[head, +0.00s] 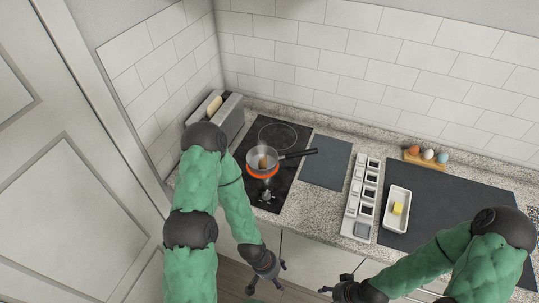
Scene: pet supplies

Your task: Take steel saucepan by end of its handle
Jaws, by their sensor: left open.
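The steel saucepan (252,158) stands on the left part of the black cooktop, over a glowing orange ring. A brown, egg-like thing (263,162) is inside the pan. My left gripper (267,284) is open and empty, low in front of the counter, well below and apart from the pan and handle. My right gripper (335,284) is also in front of the counter, farther right; its fingers look spread and hold nothing visible.
A grey toaster (230,113) with bread stands behind my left arm. Right of the grey mat (326,163) are a white divided tray (350,213), a white dish (397,222) with a yellow block, and a wooden egg holder (425,161). The air around the handle is clear.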

